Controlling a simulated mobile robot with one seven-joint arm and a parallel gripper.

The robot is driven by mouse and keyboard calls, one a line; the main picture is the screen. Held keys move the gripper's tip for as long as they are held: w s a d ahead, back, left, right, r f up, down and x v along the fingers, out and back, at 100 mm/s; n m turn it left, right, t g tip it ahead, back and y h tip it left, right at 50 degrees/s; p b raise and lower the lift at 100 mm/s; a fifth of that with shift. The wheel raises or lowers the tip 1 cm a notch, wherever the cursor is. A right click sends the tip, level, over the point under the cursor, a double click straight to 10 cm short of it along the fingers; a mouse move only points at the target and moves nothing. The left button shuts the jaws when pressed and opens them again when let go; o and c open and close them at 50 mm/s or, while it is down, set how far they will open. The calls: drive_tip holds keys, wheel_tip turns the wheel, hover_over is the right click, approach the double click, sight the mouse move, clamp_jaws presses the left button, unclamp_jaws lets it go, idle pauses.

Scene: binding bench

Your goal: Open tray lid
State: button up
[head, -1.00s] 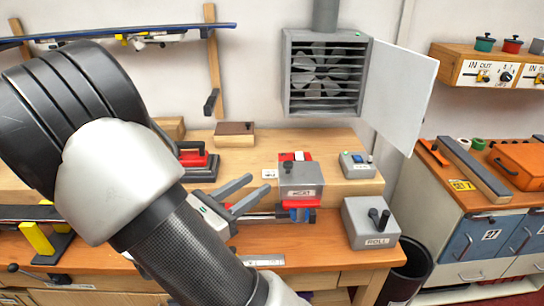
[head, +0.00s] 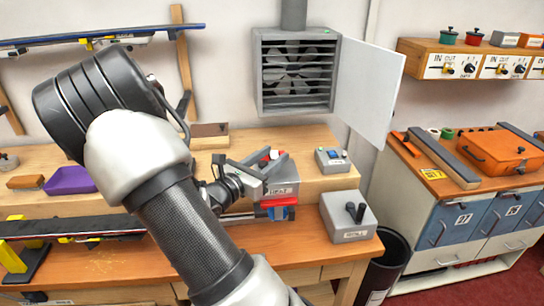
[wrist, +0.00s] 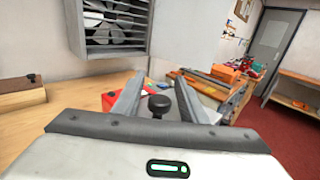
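A grey box (head: 284,188) labelled HEAT, with red and blue parts below it, sits at the right of the bench in the head view. It looks like the lidded tray, though no lid seam can be made out. My gripper (head: 258,168) is at its upper left, fingers spread and overlapping it in the picture. In the wrist view my gripper (wrist: 158,103) is open, with a black knob (wrist: 159,104) showing between the fingers and not gripped. Whether the fingers touch the box cannot be told. My arm hides part of the bench.
An open vent door (head: 367,92) hangs above. A ski (head: 75,226) lies at the left. An orange case (head: 497,150) sits on the right cabinet.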

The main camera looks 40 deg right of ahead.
drive_tip(key=shift+d, duration=0.15)
drive_tip(key=shift+c, duration=0.4)
clamp_jaws()
drive_tip(key=shift+w+r, duration=0.1)
